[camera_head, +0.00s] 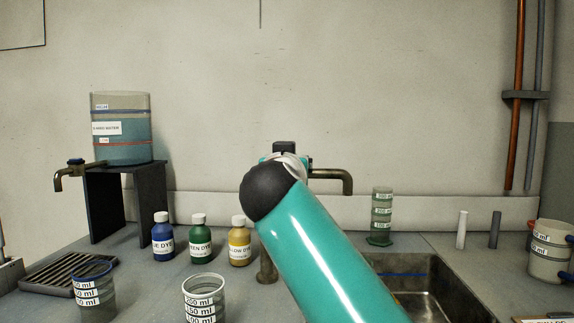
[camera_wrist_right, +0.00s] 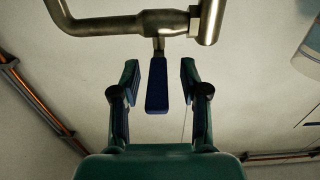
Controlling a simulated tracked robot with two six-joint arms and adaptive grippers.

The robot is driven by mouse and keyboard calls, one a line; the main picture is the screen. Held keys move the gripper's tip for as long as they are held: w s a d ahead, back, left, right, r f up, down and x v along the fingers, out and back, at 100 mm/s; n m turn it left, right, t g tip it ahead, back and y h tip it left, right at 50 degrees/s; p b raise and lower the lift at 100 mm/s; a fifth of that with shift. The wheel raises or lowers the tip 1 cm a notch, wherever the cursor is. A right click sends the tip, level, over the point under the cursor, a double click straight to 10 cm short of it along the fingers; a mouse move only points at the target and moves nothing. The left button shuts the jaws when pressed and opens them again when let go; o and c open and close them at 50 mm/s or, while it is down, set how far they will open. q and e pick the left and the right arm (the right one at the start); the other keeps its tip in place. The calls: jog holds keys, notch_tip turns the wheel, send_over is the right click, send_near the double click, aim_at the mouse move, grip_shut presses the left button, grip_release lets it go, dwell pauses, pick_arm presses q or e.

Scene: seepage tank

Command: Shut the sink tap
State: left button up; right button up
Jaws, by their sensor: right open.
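The sink tap's bent metal spout (camera_head: 335,178) shows behind my right arm in the head view and points down at the right end. Its post (camera_head: 266,268) shows below the arm. In the right wrist view the tap's metal pipe (camera_wrist_right: 110,24) runs across the top. Its blue lever handle (camera_wrist_right: 157,88) hangs from a short stem. My right gripper (camera_wrist_right: 158,80) is open, with a finger on each side of the lever and a gap on both sides. In the head view my right arm hides the lever and most of the tap body. My left gripper is not in view.
A sink basin (camera_head: 425,290) lies right of my arm. A graduated cylinder (camera_head: 381,215) stands behind it. Blue (camera_head: 163,240), green (camera_head: 201,245) and yellow (camera_head: 239,246) dye bottles stand left. A water tank (camera_head: 121,145) with its own tap (camera_head: 72,172) sits on a dark stand (camera_head: 104,205).

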jog(key=shift+s, duration=0.15)
jog(key=shift+s+a+r, duration=0.1)
jog(key=shift+s, duration=0.7)
jog(key=s+a, duration=0.1)
jog(key=s, duration=0.9)
jog(key=shift+a, duration=0.3)
jog(key=shift+f, duration=0.2)
